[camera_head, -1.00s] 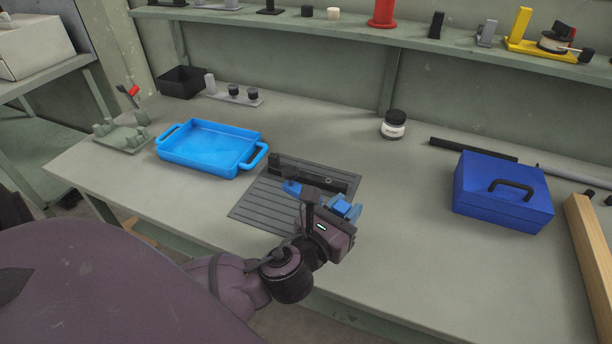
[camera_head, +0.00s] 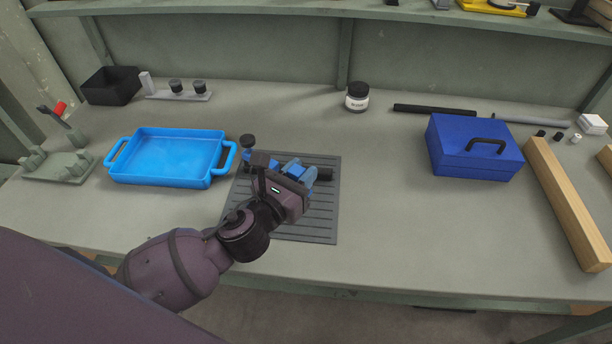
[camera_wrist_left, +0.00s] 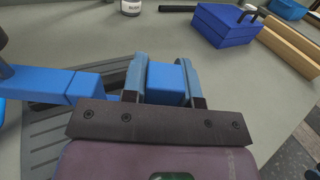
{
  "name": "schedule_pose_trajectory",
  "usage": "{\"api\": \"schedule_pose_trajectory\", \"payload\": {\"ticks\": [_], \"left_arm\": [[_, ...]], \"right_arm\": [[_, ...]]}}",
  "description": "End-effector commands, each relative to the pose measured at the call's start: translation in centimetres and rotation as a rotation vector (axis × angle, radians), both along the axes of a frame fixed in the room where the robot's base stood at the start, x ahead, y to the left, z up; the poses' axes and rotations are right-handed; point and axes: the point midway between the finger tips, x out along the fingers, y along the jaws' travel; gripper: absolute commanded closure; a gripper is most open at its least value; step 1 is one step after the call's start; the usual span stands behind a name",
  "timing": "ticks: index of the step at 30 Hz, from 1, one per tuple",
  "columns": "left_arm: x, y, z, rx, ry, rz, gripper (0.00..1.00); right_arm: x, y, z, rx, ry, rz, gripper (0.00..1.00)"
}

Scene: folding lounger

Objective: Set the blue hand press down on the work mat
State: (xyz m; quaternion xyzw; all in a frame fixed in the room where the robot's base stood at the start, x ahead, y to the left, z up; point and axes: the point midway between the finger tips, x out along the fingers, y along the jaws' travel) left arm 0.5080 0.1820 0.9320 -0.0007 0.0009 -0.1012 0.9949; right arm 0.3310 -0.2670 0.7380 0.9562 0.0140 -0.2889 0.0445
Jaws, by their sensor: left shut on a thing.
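The blue hand press (camera_head: 287,168) is over the back part of the dark, grooved work mat (camera_head: 322,222); my arm hides part of it. A black knob (camera_head: 248,141) shows at its left and a dark bar (camera_head: 325,174) at its right. My left gripper (camera_head: 298,173) is shut on the press. In the left wrist view a blue block (camera_wrist_left: 166,84) sits between the two fingers, with a long blue part (camera_wrist_left: 55,86) to the left and the mat (camera_wrist_left: 45,152) below. I cannot tell whether the press touches the mat. My right gripper is out of view.
A light blue tray (camera_head: 172,160) stands left of the mat. A dark blue box (camera_head: 470,150) and a wooden beam (camera_head: 565,200) lie to the right. A jar (camera_head: 357,97) stands behind. The bench between mat and blue box is clear.

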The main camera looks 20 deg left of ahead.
Motion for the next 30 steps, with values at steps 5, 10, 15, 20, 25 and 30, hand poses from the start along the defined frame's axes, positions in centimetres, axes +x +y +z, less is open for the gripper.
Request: {"api": "schedule_pose_trajectory", "payload": {"ticks": [5, 10, 15, 20, 25, 30], "left_arm": [[1.6, -2.8, 1.1, 0.008, -0.012, -0.264, 1.00], [1.9, -4.3, 0.6, 0.005, -0.007, -0.473, 1.00], [1.7, -5.0, 0.1, 0.002, -0.005, -0.656, 1.00], [1.3, -4.9, -0.1, 0.003, -0.004, -0.822, 1.00], [0.4, -4.4, -0.4, 0.001, -0.003, -0.972, 1.00], [-0.2, -3.8, -0.6, 0.001, -0.003, -1.061, 1.00]], "right_arm": [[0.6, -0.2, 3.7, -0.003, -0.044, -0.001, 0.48], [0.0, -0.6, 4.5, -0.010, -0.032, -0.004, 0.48], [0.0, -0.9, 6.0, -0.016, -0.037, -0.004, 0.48], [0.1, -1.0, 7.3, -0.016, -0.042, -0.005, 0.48], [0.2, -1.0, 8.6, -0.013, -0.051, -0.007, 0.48], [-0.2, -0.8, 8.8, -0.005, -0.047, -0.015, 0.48]]}}
